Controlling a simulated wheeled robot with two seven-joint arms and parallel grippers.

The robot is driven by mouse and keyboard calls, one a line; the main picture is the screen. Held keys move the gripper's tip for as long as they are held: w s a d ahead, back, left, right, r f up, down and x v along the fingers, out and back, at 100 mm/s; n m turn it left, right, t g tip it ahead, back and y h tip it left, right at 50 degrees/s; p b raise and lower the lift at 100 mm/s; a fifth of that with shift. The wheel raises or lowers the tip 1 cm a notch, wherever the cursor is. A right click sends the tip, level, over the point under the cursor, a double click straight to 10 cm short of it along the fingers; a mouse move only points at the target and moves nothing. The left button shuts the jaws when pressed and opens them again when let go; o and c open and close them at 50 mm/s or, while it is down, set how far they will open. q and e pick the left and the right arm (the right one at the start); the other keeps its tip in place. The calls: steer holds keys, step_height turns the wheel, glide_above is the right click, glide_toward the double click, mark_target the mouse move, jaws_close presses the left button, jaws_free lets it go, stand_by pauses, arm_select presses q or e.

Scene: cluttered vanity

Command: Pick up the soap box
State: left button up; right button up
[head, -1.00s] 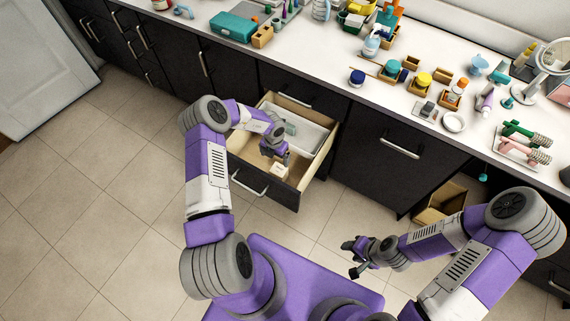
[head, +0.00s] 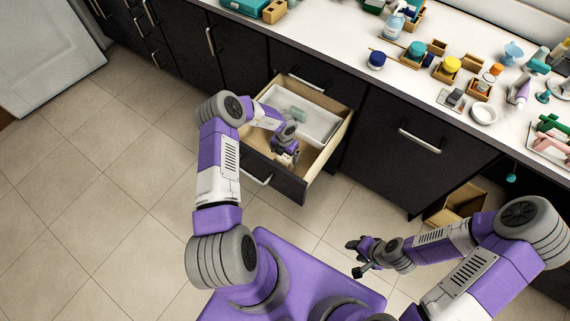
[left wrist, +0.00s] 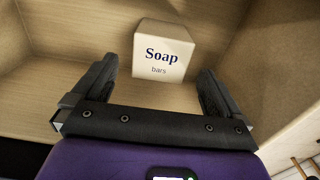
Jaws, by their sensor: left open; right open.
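The soap box is a small cream box (left wrist: 162,52) printed "Soap bars". It sits on the wooden floor of the open drawer (head: 327,160). My left gripper (head: 287,158) is inside the front part of the drawer, pointing down. In the left wrist view its open fingers (left wrist: 158,78) stand to the left and right of the near end of the box, with nothing held between them. My right gripper (head: 358,258) is open and empty, above the floor away from the drawer.
A white tray (head: 333,128) with a pale green item (head: 298,113) lies in the back of the drawer. The drawer walls stand close around my left gripper. The counter above holds many bottles and jars.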

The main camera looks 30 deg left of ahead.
mark_target(285, 157)
arm_select(q)
step_height(285, 157, down, 5)
steer(key=shift+w+r+b, duration=0.15)
steer(key=shift+r+b, duration=0.05)
steer(key=shift+b, duration=0.8)
steer(key=shift+r, duration=0.1)
steer(key=c, duration=1.1)
